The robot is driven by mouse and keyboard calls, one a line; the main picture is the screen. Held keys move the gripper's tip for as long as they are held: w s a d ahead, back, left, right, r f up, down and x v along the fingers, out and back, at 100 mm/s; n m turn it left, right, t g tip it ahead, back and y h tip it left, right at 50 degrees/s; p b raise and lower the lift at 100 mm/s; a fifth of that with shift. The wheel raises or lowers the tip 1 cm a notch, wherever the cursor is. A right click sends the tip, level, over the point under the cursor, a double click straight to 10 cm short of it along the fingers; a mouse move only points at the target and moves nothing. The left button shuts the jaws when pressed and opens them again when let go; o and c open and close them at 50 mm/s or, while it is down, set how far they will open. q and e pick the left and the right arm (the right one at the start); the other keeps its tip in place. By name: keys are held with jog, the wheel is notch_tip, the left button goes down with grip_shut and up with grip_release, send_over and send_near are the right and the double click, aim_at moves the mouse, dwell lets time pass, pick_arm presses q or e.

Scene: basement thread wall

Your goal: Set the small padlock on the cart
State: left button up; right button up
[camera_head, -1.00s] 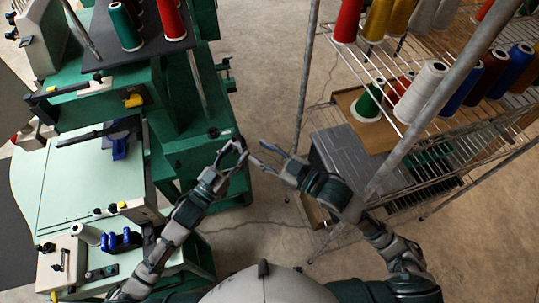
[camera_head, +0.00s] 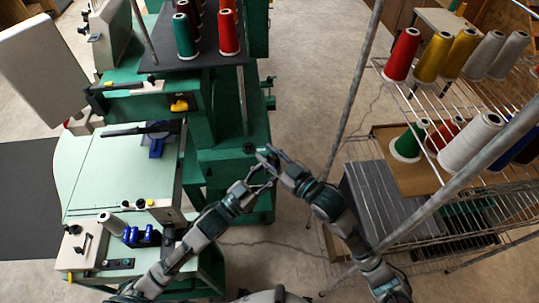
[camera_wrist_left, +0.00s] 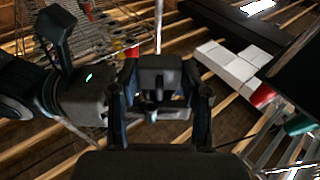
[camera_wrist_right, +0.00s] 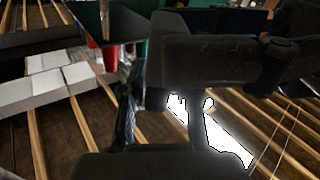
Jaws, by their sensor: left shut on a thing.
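My left gripper (camera_head: 264,172) is held out in front of me, close beside my right gripper (camera_head: 272,156). In the left wrist view, the left fingers (camera_wrist_left: 157,95) close around a small dark block (camera_wrist_left: 156,76), which I take for the small padlock; its details are too dark to make out. In the right wrist view, the right fingers (camera_wrist_right: 162,105) stand apart with a gap between them. The likely cart is the wire-shelf rack (camera_head: 465,110) on the right, with metal poles and thread cones; both grippers are left of it.
A green and pale machine (camera_head: 120,180) fills the left, with thread cones (camera_head: 228,32) on its top shelf. A grey box (camera_head: 385,205) sits low in the rack. A metal pole (camera_head: 352,95) stands right of my grippers. Bare floor (camera_head: 305,75) lies between.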

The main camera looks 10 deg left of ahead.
grip_shut()
pick_arm(q)
jog(key=o, duration=1.4)
